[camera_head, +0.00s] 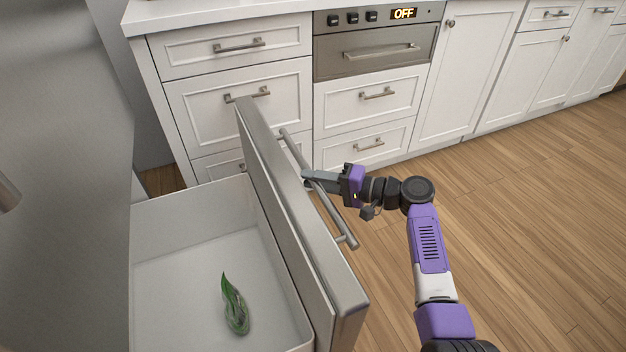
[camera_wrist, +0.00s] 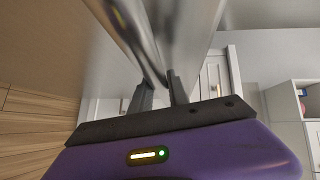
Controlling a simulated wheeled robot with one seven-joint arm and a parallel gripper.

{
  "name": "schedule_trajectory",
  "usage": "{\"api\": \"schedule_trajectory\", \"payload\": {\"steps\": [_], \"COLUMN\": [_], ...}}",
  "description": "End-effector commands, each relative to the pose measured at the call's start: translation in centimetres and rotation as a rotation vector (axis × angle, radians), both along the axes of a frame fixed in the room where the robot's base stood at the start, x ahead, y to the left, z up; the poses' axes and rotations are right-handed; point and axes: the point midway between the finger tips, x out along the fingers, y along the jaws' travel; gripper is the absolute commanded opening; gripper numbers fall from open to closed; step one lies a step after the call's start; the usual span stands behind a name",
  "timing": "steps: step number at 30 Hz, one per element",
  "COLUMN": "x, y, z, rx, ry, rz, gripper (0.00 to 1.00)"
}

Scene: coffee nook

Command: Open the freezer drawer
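The freezer drawer (camera_head: 213,193) is pulled far out from the steel fridge front, and its white inside shows. Its steel front panel (camera_head: 290,225) carries a long bar handle (camera_head: 335,217) on the outer face. My gripper (camera_head: 310,180) reaches the handle from the right, with its fingertips at the bar. In the wrist view, the bar (camera_wrist: 133,42) runs down between the two fingers of my gripper (camera_wrist: 162,88), which look closed around it. The exact contact at the fingertips is partly hidden.
A green leafy item (camera_head: 234,306) lies in the drawer. White cabinets with drawers (camera_head: 240,97) and a built-in oven (camera_head: 374,52) reading OFF stand behind. The wooden floor (camera_head: 530,230) to the right is clear.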

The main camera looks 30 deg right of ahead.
Motion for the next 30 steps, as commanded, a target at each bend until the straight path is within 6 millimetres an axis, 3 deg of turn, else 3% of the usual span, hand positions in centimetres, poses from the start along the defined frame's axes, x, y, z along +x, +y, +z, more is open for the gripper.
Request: {"api": "schedule_trajectory", "payload": {"steps": [1, 3, 14, 30], "x": [0.0, 0.0, -0.3, -5.4], "y": [0.0, 0.0, -0.2, -5.0], "z": [-0.1, 0.0, 0.1, 1.1], "rx": [-0.001, 0.0, 0.001, -0.001], "ry": [0.001, 0.0, -0.001, -0.001], "rz": [0.0, 0.0, 0.0, -0.001], "gripper": [0.31, 0.41, 0.41, 0.41]}}
